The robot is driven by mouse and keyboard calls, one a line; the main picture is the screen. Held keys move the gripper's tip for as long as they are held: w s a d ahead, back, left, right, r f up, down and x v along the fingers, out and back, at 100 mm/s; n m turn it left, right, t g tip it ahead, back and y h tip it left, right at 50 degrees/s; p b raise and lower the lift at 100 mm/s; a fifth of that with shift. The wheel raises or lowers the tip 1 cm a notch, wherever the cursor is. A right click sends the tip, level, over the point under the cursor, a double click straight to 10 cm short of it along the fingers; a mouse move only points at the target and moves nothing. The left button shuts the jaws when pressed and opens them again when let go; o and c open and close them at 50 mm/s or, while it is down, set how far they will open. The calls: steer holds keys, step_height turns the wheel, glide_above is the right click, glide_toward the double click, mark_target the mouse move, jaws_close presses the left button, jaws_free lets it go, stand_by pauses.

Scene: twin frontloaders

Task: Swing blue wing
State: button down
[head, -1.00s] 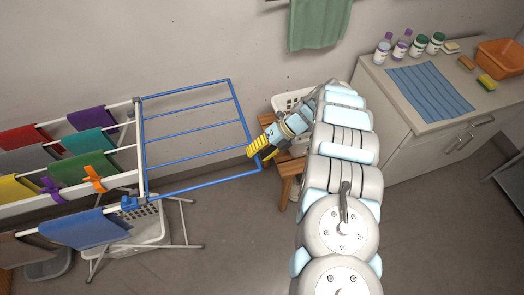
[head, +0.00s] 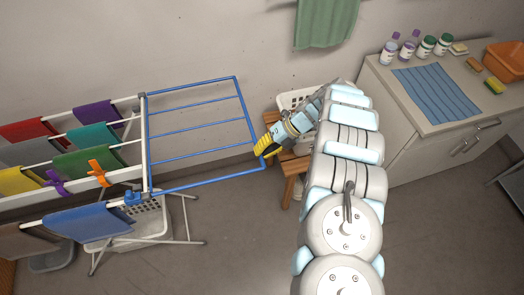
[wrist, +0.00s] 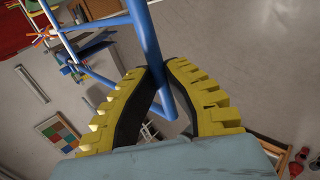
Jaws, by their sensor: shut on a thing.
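The blue wing (head: 201,130) is a barred frame hinged to the right side of a white drying rack (head: 145,140). In the head view it sticks out to the right, its outer bar in front of the wall. My gripper (head: 262,150), with yellow ridged fingers, is at this outer bar, near its front corner. In the wrist view the blue wing (wrist: 146,45) passes between the fingers of my gripper (wrist: 160,80), which are shut on it. The exact contact is partly hidden by the fingers.
Several coloured cloths hang on the rack, with purple and orange clips (head: 97,172). A wooden stool (head: 290,165) and a white basket (head: 295,98) stand just right of the wing. A counter (head: 450,110) with bottles is at the right.

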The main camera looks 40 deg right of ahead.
step_height(320, 180, down, 6)
steer(key=b, duration=0.5)
steer(key=shift+w+a, duration=0.15)
steer(key=shift+a, duration=0.2)
steer(key=shift+f, duration=0.1)
step_height(320, 180, down, 6)
steer(key=a+b, duration=0.1)
steer(key=b, duration=0.4)
steer(key=shift+w+a, duration=0.25)
steer(key=shift+w, duration=0.15)
step_height(320, 180, down, 6)
steer(key=w+a+b, duration=0.1)
steer(key=a+b, duration=0.1)
steer(key=b, duration=0.3)
steer(key=shift+a, duration=0.2)
